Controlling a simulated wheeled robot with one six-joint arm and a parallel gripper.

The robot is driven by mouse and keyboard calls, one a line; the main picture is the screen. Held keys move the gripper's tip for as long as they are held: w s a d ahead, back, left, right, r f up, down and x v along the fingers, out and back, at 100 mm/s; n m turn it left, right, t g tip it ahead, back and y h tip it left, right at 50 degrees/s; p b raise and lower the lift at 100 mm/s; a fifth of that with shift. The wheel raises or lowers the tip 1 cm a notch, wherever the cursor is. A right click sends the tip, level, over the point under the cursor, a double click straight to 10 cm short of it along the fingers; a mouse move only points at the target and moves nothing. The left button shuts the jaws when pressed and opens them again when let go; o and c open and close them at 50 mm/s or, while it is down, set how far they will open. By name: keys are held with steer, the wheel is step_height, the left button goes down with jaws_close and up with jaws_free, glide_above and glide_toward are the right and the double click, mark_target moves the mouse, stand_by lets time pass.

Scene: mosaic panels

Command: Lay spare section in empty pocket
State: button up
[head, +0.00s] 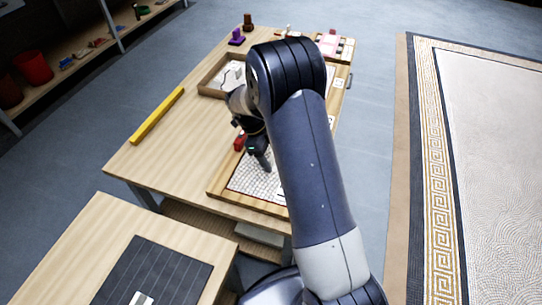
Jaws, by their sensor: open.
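A wooden-framed mosaic panel (247,204) lies at the near right of the long table, with small pale tiles inside and a thin red line along its near edge. My gripper (263,162) is over this panel, pointing down, open, with nothing visible between its fingers. My arm covers the right part of the panel, so I cannot make out the empty pocket. I cannot pick out the spare section for certain. A small red object (239,142) is beside the gripper at the panel's far left.
A wooden tray (207,87) with pale pieces stands farther back. A yellow bar (157,116) lies along the left edge. Purple (236,37) and brown (248,22) objects and a pink-and-cream item (331,42) are at the far end. A nearer table holds a dark striped panel (165,270).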

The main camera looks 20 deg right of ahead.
steer(key=p+v, duration=0.2)
steer(key=v, duration=0.9)
steer(key=shift+r, duration=0.25)
steer(key=shift+f, duration=0.1)
steer(key=b+x, duration=0.2)
steer(key=x, duration=0.9)
steer(key=shift+f, duration=0.25)
steer(key=shift+d+r, duration=0.1)
steer(key=shift+r, duration=0.15)
steer(key=shift+r+p, duration=0.45)
steer(key=shift+r, duration=1.7)
